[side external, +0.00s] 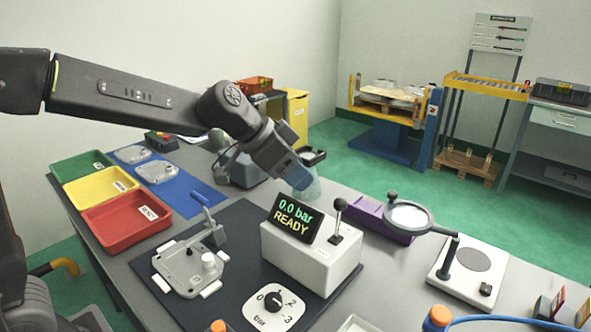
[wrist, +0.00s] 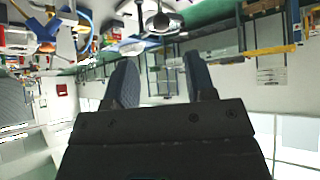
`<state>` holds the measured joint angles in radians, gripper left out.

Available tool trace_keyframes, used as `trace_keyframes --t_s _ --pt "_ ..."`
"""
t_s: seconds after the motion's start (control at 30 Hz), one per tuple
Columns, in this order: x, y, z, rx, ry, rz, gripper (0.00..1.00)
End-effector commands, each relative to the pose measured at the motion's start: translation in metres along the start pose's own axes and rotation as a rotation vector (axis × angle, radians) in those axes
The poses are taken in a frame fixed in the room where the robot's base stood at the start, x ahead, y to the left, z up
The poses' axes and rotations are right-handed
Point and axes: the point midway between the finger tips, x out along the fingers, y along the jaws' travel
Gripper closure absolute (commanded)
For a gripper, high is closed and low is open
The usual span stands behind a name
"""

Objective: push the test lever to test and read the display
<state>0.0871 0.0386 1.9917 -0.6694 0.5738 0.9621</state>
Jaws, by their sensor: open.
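The white test box (side external: 310,258) stands on the dark mat. Its tilted black display (side external: 293,218) reads "0.0 bar" in green and "READY" in yellow. The test lever (side external: 338,222), with a black ball knob, stands close to upright on the box top, right of the display. I cannot make out any markings by it. My gripper (side external: 301,186) is in the air behind and above the display, apart from box and lever. In the wrist view my gripper (wrist: 160,62) has its two fingers spread with nothing between them.
A casting in a clamp fixture (side external: 190,266) sits left of the box, and a dial (side external: 274,302) marked in bar is in front. Red (side external: 127,221), yellow and green trays line the left.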

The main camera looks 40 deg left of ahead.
Motion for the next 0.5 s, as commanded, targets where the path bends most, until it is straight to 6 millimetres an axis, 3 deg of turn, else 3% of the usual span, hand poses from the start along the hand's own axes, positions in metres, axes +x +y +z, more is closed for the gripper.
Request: trace_keyframes --t_s 0.17,0.5 --pt "0.001 0.000 -0.004 0.013 -0.007 0.010 0.50" --pt "0.014 -0.012 -0.042 0.248 -0.218 0.170 0.50"
